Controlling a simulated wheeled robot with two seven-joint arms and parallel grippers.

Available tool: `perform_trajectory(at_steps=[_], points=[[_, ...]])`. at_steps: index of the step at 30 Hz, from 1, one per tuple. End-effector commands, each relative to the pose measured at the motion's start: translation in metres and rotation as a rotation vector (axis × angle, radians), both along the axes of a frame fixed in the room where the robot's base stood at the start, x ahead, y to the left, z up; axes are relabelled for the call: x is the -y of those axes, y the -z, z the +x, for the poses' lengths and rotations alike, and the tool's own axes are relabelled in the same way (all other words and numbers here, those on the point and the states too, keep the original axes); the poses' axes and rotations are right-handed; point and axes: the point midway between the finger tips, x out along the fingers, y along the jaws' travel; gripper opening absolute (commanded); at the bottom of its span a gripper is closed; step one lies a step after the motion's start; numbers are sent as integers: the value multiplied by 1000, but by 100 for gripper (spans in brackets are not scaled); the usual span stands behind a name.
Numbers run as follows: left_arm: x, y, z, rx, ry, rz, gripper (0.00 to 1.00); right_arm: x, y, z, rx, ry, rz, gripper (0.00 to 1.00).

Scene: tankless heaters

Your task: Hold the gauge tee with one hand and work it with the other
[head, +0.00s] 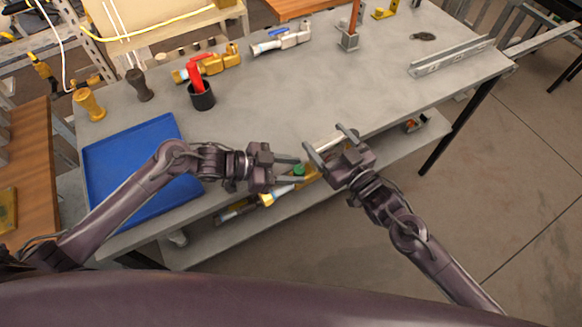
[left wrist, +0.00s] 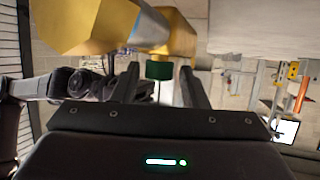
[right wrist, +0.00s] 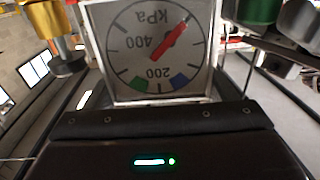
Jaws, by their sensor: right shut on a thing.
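The gauge tee shows a brass body (head: 310,177) with a green cap (head: 299,168) in the head view, over the table's front edge. My right gripper (head: 326,139) is shut on the tee. Its square gauge face (right wrist: 150,50) fills the middle of the right wrist view, upside down, with a red needle and green and blue bands. My left gripper (head: 297,171) is open, its fingers either side of the green cap. In the left wrist view the green cap (left wrist: 159,69) shows between the fingertips, under the brass body (left wrist: 180,38); contact cannot be told.
A blue tray (head: 105,170) lies at the table's left. A metal channel (head: 450,58) lies at the right. The table's middle is clear. Fittings (head: 235,212) lie on the lower shelf.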

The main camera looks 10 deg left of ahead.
Motion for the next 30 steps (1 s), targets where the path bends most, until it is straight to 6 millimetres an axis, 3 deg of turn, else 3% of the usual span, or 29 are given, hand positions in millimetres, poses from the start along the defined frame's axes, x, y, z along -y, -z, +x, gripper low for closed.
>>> perform_trajectory(at_steps=[1, 8, 29, 30], points=[[0, 0, 0, 0, 0, 0, 33, 0, -3, 1, 6, 0, 5, 30], [-1, 0, 0, 0, -1, 0, 4, 0, -3, 1, 5, 0, 5, 30], [-2, 0, 4, 2, 142, 2, 4, -1, -3, 0, 5, -2, 5, 30], [-2, 0, 5, 2, 142, 2, 28, -1, -3, 0, 5, -2, 5, 30]])
